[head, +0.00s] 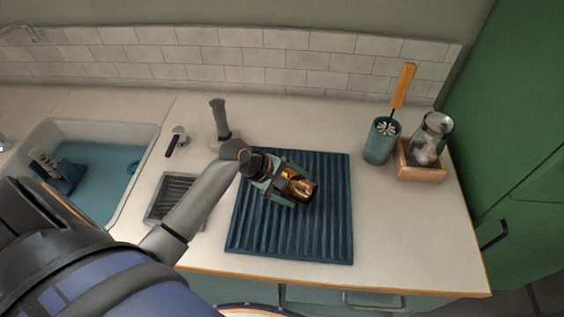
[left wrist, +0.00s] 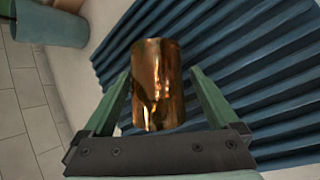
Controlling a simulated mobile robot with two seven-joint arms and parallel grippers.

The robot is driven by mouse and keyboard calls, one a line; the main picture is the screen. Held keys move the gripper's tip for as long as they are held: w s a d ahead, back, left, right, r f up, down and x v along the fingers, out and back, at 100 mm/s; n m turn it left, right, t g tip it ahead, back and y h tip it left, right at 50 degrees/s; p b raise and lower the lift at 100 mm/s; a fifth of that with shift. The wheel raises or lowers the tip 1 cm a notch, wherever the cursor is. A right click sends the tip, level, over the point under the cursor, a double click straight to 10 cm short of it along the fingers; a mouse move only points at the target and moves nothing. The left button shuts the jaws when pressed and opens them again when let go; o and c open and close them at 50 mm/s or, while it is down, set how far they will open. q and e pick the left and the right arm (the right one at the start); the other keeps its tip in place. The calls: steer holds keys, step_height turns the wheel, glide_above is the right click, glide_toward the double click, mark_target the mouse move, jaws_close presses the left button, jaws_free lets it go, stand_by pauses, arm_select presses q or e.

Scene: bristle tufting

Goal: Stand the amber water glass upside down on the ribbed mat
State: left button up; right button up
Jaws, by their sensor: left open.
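The amber water glass (head: 302,190) is over the middle of the ribbed mat (head: 327,235), a dark blue mat on the counter. My left gripper (head: 292,186) is open, with its green fingers on either side of the glass. In the left wrist view the glass (left wrist: 158,85) shows between the spread fingers (left wrist: 160,100), with a gap on each side. It looks tilted or on its side in the head view; I cannot tell which end is its mouth. The ribbed mat fills the right of the wrist view (left wrist: 250,60). My right gripper is not in view.
A teal holder (head: 379,145) with an orange-handled brush (head: 404,85) and a glass jar (head: 433,135) in a wooden box (head: 420,172) stand right of the mat. A sink (head: 105,185) and a small ribbed tray (head: 160,205) lie left. The mat's front and right are clear.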

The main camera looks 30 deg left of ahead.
arm_select(q)
steer(key=v, duration=1.2)
steer(key=shift+w, duration=0.1)
